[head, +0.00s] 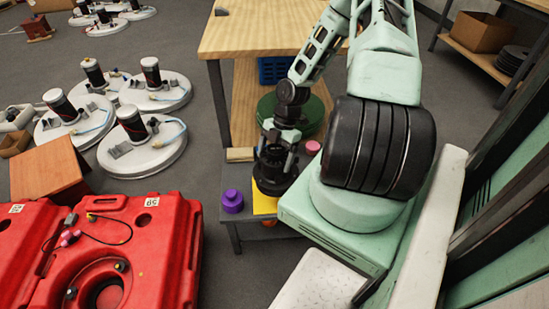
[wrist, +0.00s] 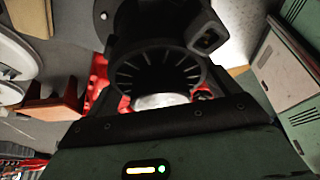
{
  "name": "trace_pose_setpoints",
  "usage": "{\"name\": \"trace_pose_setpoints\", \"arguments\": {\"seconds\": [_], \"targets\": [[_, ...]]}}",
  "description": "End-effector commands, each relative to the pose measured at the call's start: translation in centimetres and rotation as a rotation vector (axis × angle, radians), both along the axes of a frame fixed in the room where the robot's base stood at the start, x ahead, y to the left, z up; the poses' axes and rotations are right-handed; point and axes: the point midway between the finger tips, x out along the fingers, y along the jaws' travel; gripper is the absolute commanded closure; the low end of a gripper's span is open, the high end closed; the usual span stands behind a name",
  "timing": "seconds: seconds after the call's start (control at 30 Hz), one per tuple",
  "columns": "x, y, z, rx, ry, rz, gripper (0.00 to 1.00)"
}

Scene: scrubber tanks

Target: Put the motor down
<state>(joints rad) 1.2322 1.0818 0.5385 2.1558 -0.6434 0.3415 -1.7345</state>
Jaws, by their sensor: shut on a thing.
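My gripper (head: 277,150) is shut on a black round motor (head: 272,180), above the small grey table in the head view. The motor hangs below the fingers, over a yellow pad (head: 265,206) that it partly hides. I cannot tell whether the motor touches the pad. In the wrist view, a black ribbed ring of the motor (wrist: 152,72) fills the upper middle. The fingertips are not clear there.
A purple knobbed object (head: 232,201) stands left of the pad on the grey table (head: 215,226). A pink round piece (head: 312,148) is right of my gripper. A wooden-topped workbench (head: 255,38) stands behind. Red tanks (head: 150,245) are at lower left, and white discs with motors (head: 140,155) lie beyond.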

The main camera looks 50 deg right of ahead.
Motion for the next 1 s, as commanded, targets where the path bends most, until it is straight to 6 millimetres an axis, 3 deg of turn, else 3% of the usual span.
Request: {"name": "trace_pose_setpoints", "arguments": {"seconds": [0.1,0.53,0.97,1.0], "targets": [[0.1,0.0,-2.0,0.000,0.000,0.001,0.41],[0.1,0.0,-5.9,0.000,-0.001,0.000,0.41],[0.1,0.0,-6.5,-0.001,-0.001,-0.002,0.41],[0.0,0.0,-6.6,-0.001,0.000,-0.002,0.04]]}}
